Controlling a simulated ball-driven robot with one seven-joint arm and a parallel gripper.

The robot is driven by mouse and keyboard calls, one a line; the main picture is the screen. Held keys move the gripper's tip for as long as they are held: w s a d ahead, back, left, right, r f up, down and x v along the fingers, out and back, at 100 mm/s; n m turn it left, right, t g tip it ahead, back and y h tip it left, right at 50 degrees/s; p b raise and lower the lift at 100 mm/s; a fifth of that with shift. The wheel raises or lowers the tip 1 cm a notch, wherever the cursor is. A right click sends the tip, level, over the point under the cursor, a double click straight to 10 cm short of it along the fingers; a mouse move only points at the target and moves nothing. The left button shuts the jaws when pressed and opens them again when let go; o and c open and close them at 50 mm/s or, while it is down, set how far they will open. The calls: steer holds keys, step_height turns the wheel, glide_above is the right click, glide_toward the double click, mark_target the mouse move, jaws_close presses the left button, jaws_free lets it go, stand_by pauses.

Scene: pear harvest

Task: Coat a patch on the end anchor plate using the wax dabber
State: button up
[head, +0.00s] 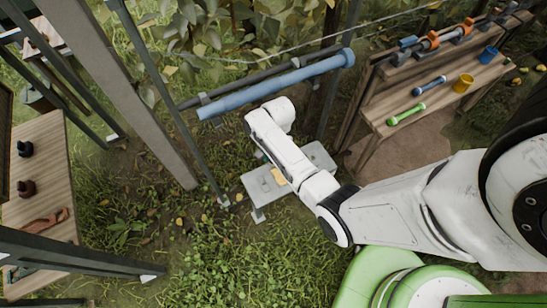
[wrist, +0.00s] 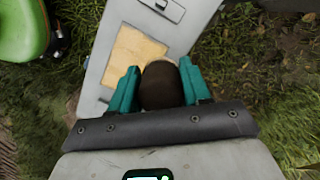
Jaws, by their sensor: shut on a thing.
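The end anchor plate (head: 262,190) is a grey slab low over the grass, partly hidden under my arm in the head view. It fills the upper middle of the wrist view (wrist: 98,65). A tan patch (wrist: 134,55) lies on it and shows small in the head view (head: 279,177). My gripper (wrist: 160,72) has teal fingers shut on a dark brown rounded thing, apparently the wax dabber (wrist: 160,90), over the plate beside the patch. The dabber hides part of the patch's edge. Contact with the plate cannot be told. The head view hides the dabber.
A metal latch-like fitting (wrist: 163,8) sits on the plate beyond the patch. A blue tube (head: 270,87) and posts stand behind my arm. A wooden shelf (head: 440,100) with tools and cups is at right, a wooden bench (head: 45,160) at left. Grass in front is open.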

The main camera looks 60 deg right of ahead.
steer(key=shift+r+p, duration=1)
steer(key=shift+r, duration=0.35)
